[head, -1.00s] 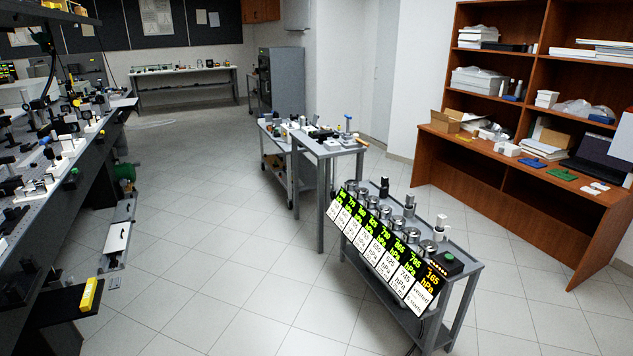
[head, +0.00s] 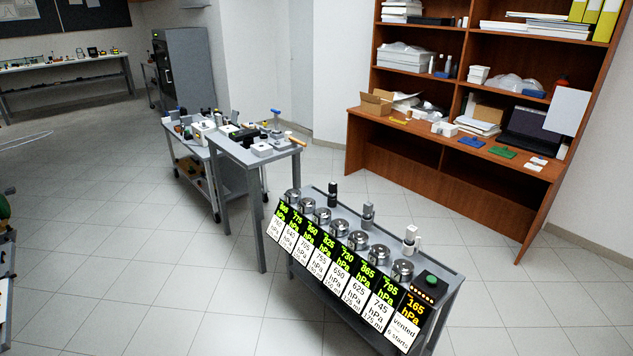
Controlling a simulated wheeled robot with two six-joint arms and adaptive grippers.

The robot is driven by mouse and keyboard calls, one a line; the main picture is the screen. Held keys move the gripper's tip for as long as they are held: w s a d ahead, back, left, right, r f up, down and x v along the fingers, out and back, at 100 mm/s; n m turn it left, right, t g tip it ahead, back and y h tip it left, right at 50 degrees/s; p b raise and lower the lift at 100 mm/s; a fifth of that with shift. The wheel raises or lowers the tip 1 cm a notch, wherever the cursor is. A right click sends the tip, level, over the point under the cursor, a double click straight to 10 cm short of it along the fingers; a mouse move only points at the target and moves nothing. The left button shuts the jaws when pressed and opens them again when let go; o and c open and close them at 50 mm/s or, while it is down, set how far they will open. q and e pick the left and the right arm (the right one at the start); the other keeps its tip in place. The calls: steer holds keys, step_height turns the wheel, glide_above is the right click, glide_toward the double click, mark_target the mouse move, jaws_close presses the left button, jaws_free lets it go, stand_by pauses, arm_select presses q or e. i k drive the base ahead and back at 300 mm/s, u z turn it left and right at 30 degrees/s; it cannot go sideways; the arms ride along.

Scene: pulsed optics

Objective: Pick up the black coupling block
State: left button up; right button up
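A small upright black block (head: 333,195) stands near the back edge of the low grey table (head: 455,268), behind the row of round metal chambers (head: 340,227); it looks like the black coupling block. A similar grey block (head: 368,214) and a white block (head: 410,240) stand to its right along the same edge. The black block is small in view and its lower part is hard to make out. Neither of my grippers shows in the head view.
Pressure display panels (head: 340,262) line the table's front. A black box with a green button (head: 429,286) sits at its right end. A taller grey table (head: 225,150) with tools stands behind left. A wooden desk and shelf (head: 450,160) is at the back. The tiled floor on the left is clear.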

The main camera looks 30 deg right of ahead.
mark_target(332, 186)
steer(key=z, duration=0.5)
steer(key=i, duration=0.7)
steer(key=u, duration=0.6)
steer(key=i, duration=1)
steer(key=z, duration=0.3)
steer(key=i, duration=0.9)
steer(key=z, duration=0.75)
